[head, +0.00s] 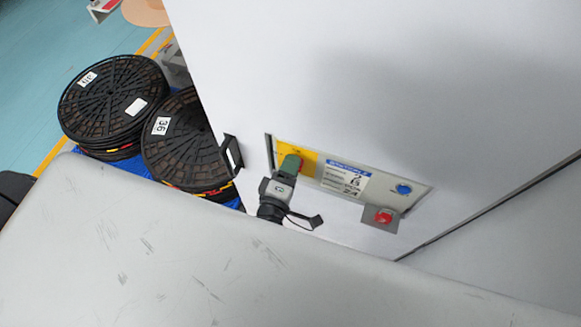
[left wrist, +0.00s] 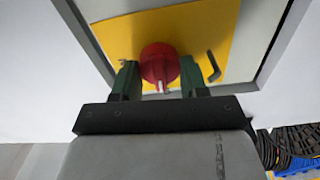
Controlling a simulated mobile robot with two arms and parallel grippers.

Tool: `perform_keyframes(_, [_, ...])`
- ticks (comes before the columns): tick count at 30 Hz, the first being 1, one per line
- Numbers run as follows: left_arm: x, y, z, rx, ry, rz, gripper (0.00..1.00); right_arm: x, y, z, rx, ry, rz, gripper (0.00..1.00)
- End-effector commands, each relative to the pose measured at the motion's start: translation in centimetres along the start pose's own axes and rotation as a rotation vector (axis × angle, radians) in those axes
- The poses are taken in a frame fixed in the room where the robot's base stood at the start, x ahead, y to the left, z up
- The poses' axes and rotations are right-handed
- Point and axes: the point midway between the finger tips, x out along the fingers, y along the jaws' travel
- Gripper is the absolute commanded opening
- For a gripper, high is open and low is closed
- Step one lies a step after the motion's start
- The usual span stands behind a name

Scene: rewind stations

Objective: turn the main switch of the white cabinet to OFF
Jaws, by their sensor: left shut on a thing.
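The white cabinet (head: 400,90) fills the right of the head view. Its recessed panel (head: 405,183) carries the red main switch, seen at its edge in the head view (head: 302,162), on a yellow plate (head: 311,157). In the left wrist view the red switch knob (left wrist: 159,64) sits on the yellow plate (left wrist: 200,22), between the two green fingers of my left gripper (left wrist: 160,82). The left gripper (head: 291,163) is shut on the knob. A dark mark shows on the plate right of the knob. My right gripper is not in view.
A black handle (head: 233,153) sticks out at the cabinet's left edge. Black reels (head: 113,95) are stacked on the left.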

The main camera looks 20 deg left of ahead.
Motion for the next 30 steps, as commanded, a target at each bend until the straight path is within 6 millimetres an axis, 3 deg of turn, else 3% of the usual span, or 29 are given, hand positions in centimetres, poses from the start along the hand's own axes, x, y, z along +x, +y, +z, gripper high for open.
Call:
perform_keyframes(23, [-0.02,-0.07,-0.01,-0.106,0.001,-0.001,0.20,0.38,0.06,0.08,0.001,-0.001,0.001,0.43])
perform_keyframes(24, [-0.02,-0.07,-0.01,-0.106,0.001,-0.001,0.47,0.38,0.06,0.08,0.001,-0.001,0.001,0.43])
perform_keyframes(28, [-0.02,-0.07,0.00,-0.105,0.000,-0.001,0.66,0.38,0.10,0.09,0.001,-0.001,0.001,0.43])
perform_keyframes(30, [-0.03,-0.11,0.00,-0.104,0.000,-0.002,0.69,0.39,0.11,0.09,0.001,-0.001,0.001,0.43])
